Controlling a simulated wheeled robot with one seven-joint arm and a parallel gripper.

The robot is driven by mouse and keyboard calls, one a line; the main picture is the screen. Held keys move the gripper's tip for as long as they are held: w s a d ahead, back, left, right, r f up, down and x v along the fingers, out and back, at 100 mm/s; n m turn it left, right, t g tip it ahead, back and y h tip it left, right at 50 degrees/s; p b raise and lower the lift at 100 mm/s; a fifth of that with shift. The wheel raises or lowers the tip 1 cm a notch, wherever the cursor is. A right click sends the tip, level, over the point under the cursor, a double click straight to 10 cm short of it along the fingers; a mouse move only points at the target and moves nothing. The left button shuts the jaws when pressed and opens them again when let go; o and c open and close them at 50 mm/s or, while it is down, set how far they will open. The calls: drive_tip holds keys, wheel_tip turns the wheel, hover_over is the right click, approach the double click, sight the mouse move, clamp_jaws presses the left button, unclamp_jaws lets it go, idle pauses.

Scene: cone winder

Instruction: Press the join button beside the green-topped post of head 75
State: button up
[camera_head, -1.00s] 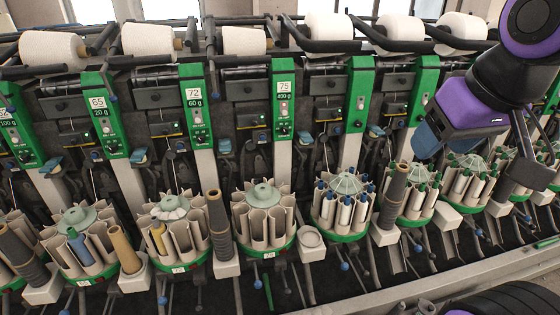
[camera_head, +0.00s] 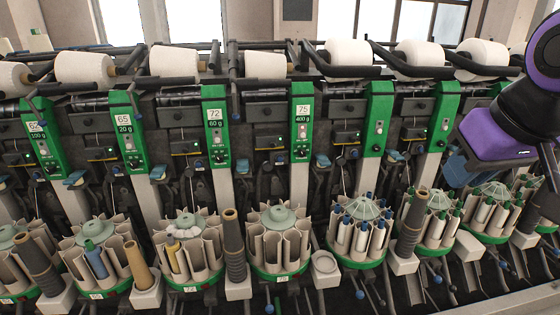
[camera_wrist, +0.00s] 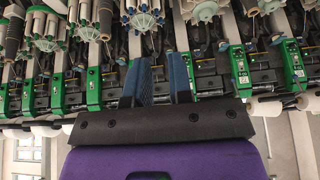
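Head 75 has a green-topped post (camera_head: 302,118) in the middle of the head view, with a white 75 plate and a 400 g label. Small buttons and a red spot show on its face. A blue paddle (camera_head: 321,160) sits just right of the post. The lettering is too small to tell which part is the join button. My gripper (camera_head: 458,172) is at the right of the head view, well right of head 75, touching nothing I can make out. In the wrist view, my gripper (camera_wrist: 164,68) shows two blue fingers apart with nothing between them.
Head 72's green post (camera_head: 216,125) stands left of head 75. Bobbin carousels (camera_head: 279,245) line the front, with tall dark tubes (camera_head: 234,250) between some. White cones (camera_head: 265,65) and black arms run along the top. The wrist view shows the machine upside down.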

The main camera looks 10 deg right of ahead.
clamp_jaws()
idle(1.4)
